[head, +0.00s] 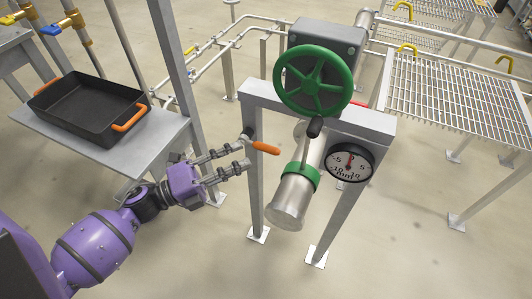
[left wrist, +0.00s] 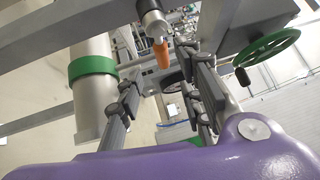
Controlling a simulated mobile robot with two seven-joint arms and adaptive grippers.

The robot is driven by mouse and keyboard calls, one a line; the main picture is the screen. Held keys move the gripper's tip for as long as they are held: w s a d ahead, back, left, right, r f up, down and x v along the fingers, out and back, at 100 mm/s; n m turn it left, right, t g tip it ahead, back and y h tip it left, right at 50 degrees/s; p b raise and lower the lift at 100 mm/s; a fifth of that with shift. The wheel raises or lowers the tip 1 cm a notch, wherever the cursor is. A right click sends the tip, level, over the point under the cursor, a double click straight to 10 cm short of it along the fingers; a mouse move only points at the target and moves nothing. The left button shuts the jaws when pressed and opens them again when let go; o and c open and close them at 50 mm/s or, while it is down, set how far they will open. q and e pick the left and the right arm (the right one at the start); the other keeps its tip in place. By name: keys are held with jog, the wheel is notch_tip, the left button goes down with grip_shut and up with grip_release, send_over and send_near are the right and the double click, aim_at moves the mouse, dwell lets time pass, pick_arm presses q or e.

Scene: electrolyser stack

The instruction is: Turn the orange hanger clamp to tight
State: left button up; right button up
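The orange hanger clamp handle (head: 265,147) sticks out from a grey pivot on the left post of the grey frame, pointing right and slightly down in the head view. In the left wrist view the orange handle (left wrist: 162,53) hangs below a round metal hub. My left gripper (head: 243,154) is open, its fingertips just short of the handle. In the left wrist view the fingers of the left gripper (left wrist: 163,75) stand apart, one on each side of the handle's line. I cannot tell whether they touch it. My right gripper is not in view.
The grey frame (head: 372,122) carries a green handwheel (head: 313,108), a round dial gauge (head: 349,162) and a metal cylinder (head: 292,203) with a green band. A black tray (head: 75,112) with orange handles sits on a shelf at left. A grating platform (head: 450,100) stands at right.

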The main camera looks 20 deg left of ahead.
aim_at(268, 150)
pick_arm(q)
jog(key=shift+m+g+h, duration=0.3)
jog(key=shift+m+h, duration=0.1)
jog(key=shift+m, duration=0.3)
jog(key=x, duration=0.8)
jog(key=shift+w+d+r, duration=0.1)
jog(key=shift+w, duration=0.2)
grip_shut()
